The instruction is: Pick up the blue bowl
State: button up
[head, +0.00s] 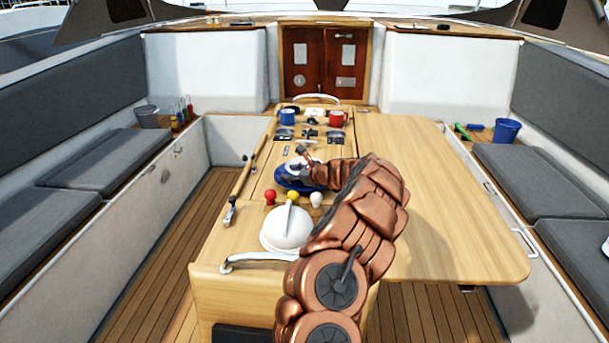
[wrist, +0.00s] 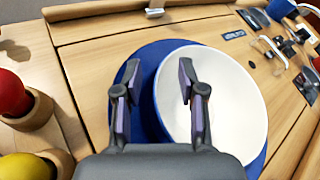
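The blue bowl (wrist: 235,95) shows a white inside in the wrist view. Blue shows around its left and lower right sides; I cannot tell whether this is its outer wall or a plate under it. In the head view the blue bowl (head: 284,183) is on the wooden table, partly hidden by my arm. My gripper (wrist: 157,85) is open and empty, with the bowl's left rim between its fingers in view. The left finger is over the blue outside the rim and the right finger is over the white inside. I cannot tell whether either touches.
A red knob (head: 270,197), a yellow knob (head: 293,196) and a white knob (head: 316,199) stand in front of the bowl. A white dome (head: 287,229) is nearer. A blue mug (head: 287,117) and a red mug (head: 336,118) stand behind. The right table leaf (head: 450,220) is clear.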

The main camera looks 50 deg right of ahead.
grip_shut()
dwell(0.6)
